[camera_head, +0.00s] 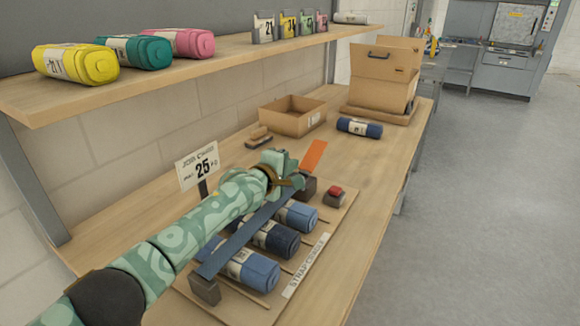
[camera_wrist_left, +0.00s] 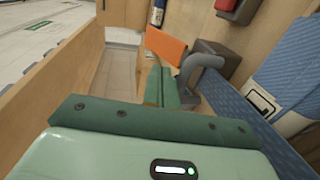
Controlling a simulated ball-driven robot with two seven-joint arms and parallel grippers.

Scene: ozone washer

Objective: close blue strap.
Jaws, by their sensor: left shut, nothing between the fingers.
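The blue strap (camera_head: 240,232) runs over several blue rolls (camera_head: 268,236) on the strap board, from a dark block (camera_head: 205,289) at the near end toward a second dark block (camera_head: 309,187) at the far end. An orange tab (camera_head: 314,155) stands up at a tilt by the far block. My left gripper (camera_head: 288,175) is shut and empty, close beside the far block and the tab. In the left wrist view the green fingers (camera_wrist_left: 161,86) are together, just below the orange tab (camera_wrist_left: 167,45) and beside a grey curved bar (camera_wrist_left: 204,72). The blue strap (camera_wrist_left: 236,110) lies to their right. Whether they touch is unclear.
A red-topped block (camera_head: 334,196) sits on the board's right edge. Behind are an open cardboard box (camera_head: 292,116), another blue roll (camera_head: 359,128) and a larger carton (camera_head: 384,77). A "25" sign (camera_head: 198,166) stands by the wall. A shelf (camera_head: 180,70) hangs above.

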